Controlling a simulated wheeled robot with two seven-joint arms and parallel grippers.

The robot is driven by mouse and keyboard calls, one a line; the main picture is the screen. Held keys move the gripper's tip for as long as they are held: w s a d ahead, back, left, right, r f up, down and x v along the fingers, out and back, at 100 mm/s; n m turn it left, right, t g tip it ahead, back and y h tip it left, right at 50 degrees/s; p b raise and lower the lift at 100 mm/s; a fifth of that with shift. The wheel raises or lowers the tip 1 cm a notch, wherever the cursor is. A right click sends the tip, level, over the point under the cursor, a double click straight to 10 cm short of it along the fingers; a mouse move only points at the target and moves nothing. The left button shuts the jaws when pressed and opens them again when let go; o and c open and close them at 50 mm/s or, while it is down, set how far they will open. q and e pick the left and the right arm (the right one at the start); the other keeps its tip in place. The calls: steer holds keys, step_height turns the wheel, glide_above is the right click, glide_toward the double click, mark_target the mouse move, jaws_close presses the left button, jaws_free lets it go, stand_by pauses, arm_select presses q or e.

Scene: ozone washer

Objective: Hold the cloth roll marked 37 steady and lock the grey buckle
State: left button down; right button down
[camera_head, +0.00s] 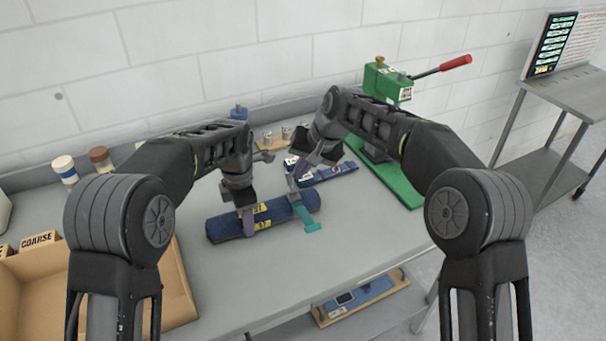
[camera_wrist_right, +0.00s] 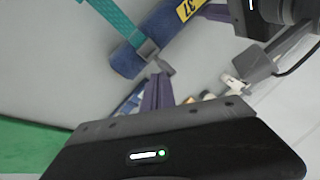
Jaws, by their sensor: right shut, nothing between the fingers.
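The blue cloth roll (camera_head: 220,228) lies across the table in the head view, with yellow labels. In the right wrist view the roll (camera_wrist_right: 122,60) shows the number 37. A teal strap (camera_head: 308,219) goes round its right end and hangs onto the table. The grey buckle (camera_wrist_right: 148,48) sits on that strap, with a grey tab by my fingertips. My right gripper (camera_head: 293,194) is shut and empty; in its wrist view the fingertips (camera_wrist_right: 156,76) are close to the buckle; contact is unclear. My left gripper (camera_head: 247,222) is down at the roll's middle; its jaw opening is unclear.
Another blue roll (camera_head: 334,173) lies behind. A green press (camera_head: 398,181) with a red-handled lever stands at the back right. A cardboard box (camera_head: 178,296) is at the left, by two capped jars (camera_head: 65,171).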

steer(key=shift+r, duration=0.1)
steer(key=shift+r, duration=0.7)
steer(key=v, duration=1.2)
stand_by(0.3)
arm_select(q)
steer(key=shift+c, duration=2.2)
jaws_free()
steer(key=shift+r, duration=0.15)
